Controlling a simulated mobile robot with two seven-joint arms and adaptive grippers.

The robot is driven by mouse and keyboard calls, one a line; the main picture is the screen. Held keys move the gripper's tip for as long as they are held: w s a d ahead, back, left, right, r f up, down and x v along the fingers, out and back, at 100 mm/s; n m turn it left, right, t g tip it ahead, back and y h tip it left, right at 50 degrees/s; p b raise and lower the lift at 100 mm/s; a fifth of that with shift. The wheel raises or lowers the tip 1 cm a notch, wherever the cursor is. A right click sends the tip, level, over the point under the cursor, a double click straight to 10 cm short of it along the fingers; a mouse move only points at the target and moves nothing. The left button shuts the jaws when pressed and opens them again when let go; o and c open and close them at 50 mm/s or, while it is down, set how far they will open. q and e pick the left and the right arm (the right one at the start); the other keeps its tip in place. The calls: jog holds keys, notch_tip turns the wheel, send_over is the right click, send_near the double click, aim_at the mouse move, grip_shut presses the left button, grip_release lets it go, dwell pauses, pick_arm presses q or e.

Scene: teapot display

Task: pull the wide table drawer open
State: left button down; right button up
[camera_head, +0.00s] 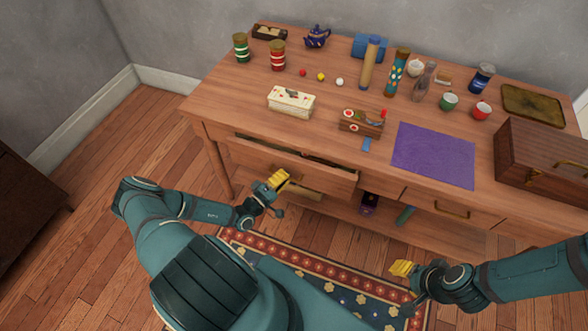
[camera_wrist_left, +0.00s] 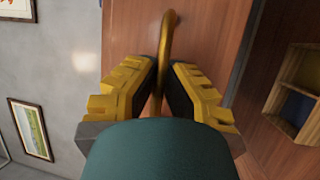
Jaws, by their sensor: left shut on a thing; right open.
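The wide table drawer (camera_head: 318,171) is at the left of the wooden table's front. It stands partly out, and a dark gap shows above its front panel. My left gripper (camera_head: 281,179) is at the drawer front. In the left wrist view its yellow fingers (camera_wrist_left: 163,88) are closed around the brass drawer handle (camera_wrist_left: 170,38). The drawer front (camera_wrist_left: 210,40) fills the middle of that view. My right gripper (camera_head: 402,268) is open and empty, low in front of the table and over the rug.
The table top (camera_head: 240,92) holds jars, a blue teapot (camera_head: 317,37), a white box (camera_head: 291,102), a small crate (camera_head: 361,122), a purple mat (camera_head: 433,154) and a wooden chest (camera_head: 545,158). A lower shelf (camera_head: 440,229) holds small items. A patterned rug (camera_head: 300,262) lies in front.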

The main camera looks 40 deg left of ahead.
pick_arm(q)
jog(key=s+d+p, duration=0.4)
jog(key=s+p, duration=0.2)
jog(key=s, duration=1)
jog(key=shift+s, duration=0.25)
jog(key=shift+d, duration=0.1)
jog(key=c, duration=1)
grip_release()
jog(key=shift+c, duration=0.2)
jog(key=v, duration=1.2)
jog(key=shift+w, duration=0.1)
